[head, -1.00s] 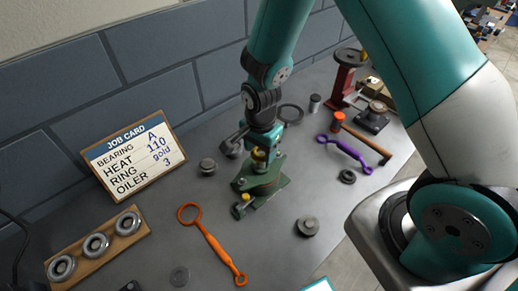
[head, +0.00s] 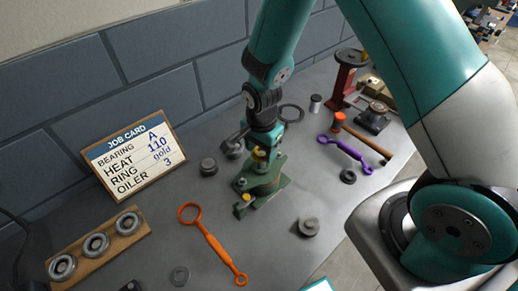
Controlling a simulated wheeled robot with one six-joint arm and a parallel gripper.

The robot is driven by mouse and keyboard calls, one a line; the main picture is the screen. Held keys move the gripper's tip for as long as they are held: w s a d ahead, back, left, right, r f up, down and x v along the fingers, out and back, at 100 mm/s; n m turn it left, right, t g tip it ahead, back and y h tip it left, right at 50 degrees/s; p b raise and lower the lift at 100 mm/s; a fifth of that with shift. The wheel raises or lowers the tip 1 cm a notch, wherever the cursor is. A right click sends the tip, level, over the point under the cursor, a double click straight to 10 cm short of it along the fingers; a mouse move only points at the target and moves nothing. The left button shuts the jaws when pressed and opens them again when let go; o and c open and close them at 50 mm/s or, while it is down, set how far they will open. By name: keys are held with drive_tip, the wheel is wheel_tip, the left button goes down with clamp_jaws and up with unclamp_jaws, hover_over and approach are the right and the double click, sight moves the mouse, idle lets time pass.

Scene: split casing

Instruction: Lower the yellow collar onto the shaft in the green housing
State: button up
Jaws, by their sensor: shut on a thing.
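The green housing (head: 264,187) stands on the bench near the middle of the head view. My gripper (head: 262,149) points down right over it, shut on the yellow collar (head: 259,155). The collar shows as a small yellow patch between the jaws, just above or at the top of the housing. The shaft is hidden behind the gripper and collar. I cannot tell whether the collar is around the shaft or still above it. A small yellow part (head: 245,198) sits at the housing's front left corner.
An orange wrench (head: 212,243) lies in front left, and a purple wrench (head: 345,152) lies right. A wooden rack (head: 70,270) holds rings. A job card (head: 135,155) leans at the wall. Small round metal parts (head: 208,167) (head: 307,227) stand near the housing.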

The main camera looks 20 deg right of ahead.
drive_tip(key=shift+f, duration=0.15)
drive_tip(key=shift+f+b, duration=1.2)
drive_tip(key=shift+f, duration=0.25)
drive_tip(key=shift+f, duration=0.2)
drive_tip(key=o, duration=1)
wheel_tip(320, 180, up, 7)
drive_tip(key=p, duration=0.5)
drive_tip(key=shift+w, duration=0.1)
drive_tip(key=shift+f, duration=0.15)
